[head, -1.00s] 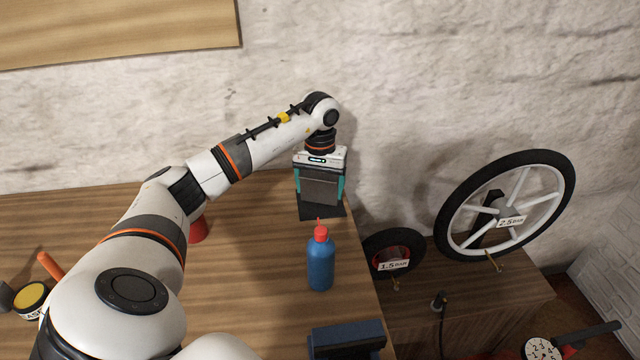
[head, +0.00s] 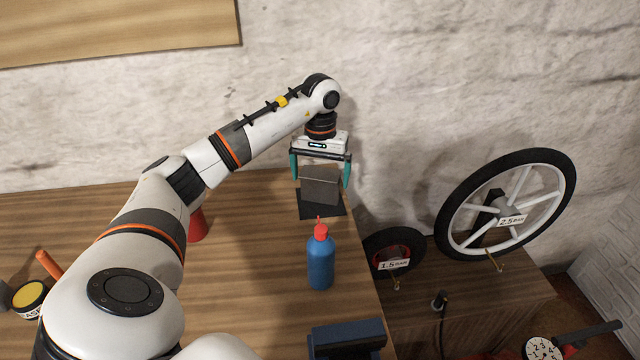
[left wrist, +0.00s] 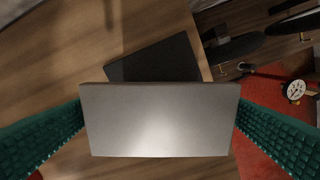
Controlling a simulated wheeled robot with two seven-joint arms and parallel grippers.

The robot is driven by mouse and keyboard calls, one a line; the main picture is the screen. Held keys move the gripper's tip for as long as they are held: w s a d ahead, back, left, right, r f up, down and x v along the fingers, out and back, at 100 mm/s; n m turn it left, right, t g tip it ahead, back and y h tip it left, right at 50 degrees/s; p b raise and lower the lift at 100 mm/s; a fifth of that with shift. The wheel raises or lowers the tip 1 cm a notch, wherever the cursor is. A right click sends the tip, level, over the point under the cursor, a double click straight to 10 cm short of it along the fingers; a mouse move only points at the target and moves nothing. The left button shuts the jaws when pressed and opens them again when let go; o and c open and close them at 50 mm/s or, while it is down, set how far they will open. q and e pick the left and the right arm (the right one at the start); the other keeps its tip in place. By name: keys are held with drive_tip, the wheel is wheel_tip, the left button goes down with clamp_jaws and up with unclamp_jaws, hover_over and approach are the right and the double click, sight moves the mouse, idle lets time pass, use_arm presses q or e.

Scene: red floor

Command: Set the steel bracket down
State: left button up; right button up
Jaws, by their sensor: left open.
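The steel bracket (head: 320,190) is a plain grey, angled piece standing on the dark mat (head: 334,213) near the right end of the wooden bench. In the left wrist view, its broad shiny face (left wrist: 160,120) fills the middle, with part of the mat (left wrist: 155,60) behind it. The bracket's underside is hidden. My right gripper is not in view.
A blue bottle with a red cap (head: 320,262) stands in front of the mat. A dark blue object (head: 347,340) lies at the bench's front edge. A small wheel (head: 392,250) and a large spoked wheel (head: 548,228) stand to the right. A red cone-like object (head: 197,226) is beside my arm.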

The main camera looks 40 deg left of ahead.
use_arm(q)
wheel_tip(320, 180, up, 9)
drive_tip(key=shift+f, duration=0.1)
idle(0.4)
